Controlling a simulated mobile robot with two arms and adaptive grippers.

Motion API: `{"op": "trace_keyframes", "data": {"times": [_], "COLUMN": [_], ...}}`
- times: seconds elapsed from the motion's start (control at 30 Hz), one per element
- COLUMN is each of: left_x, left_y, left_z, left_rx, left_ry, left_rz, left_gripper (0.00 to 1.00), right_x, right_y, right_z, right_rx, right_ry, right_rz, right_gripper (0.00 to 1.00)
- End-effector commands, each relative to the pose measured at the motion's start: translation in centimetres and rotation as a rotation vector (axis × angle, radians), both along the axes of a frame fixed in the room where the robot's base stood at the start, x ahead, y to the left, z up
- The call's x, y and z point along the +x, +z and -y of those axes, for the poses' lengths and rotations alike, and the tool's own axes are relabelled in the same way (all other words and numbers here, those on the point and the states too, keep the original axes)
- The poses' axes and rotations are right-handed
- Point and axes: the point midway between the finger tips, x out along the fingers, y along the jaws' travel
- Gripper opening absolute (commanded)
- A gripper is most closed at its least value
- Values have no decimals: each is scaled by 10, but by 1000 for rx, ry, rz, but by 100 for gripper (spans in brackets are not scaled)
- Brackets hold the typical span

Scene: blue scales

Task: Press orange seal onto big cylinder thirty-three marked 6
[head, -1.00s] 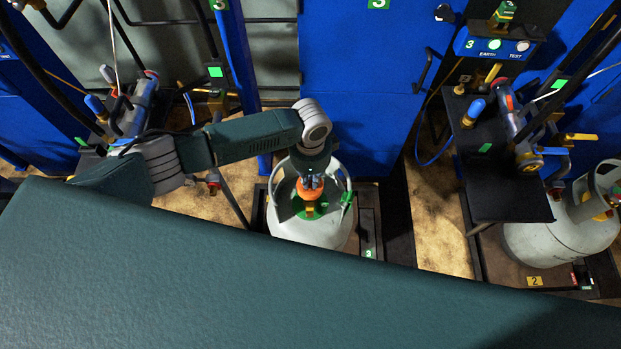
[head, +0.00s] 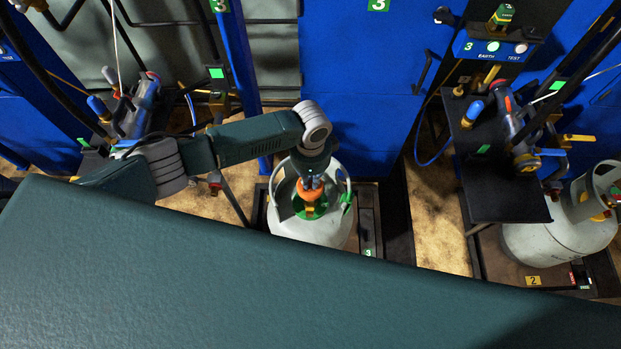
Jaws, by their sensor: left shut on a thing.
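A big light-grey gas cylinder (head: 312,232) stands upright on the scale marked 3, with a round collar around its top. Its valve area shows a green ring (head: 299,208). My left gripper (head: 311,184) points down inside the collar. It is shut on the orange seal (head: 309,192), which is at the top of the valve; I cannot tell whether the two touch. The gripper hides part of the valve. I cannot read a 6 or a thirty-three on this cylinder. My right gripper is not in view.
Blue cabinets (head: 365,90) stand behind. My own green body covers the lower foreground.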

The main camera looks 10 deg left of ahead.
Motion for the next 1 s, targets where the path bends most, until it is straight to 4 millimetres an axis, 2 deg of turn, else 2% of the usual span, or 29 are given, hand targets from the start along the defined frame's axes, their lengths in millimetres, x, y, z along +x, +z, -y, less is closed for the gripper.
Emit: {"op": "trace_keyframes", "data": {"times": [0.7, 1.0], "left_x": [-1, -1], "left_y": [0, -5], "left_z": [0, 1], "left_rx": [0, 0], "left_ry": [1, 0], "left_rz": [-1, -1], "left_gripper": [0, 0], "right_x": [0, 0], "right_y": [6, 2], "right_z": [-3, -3], "right_rx": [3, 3], "right_ry": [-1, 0], "right_rz": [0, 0], "right_gripper": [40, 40]}}
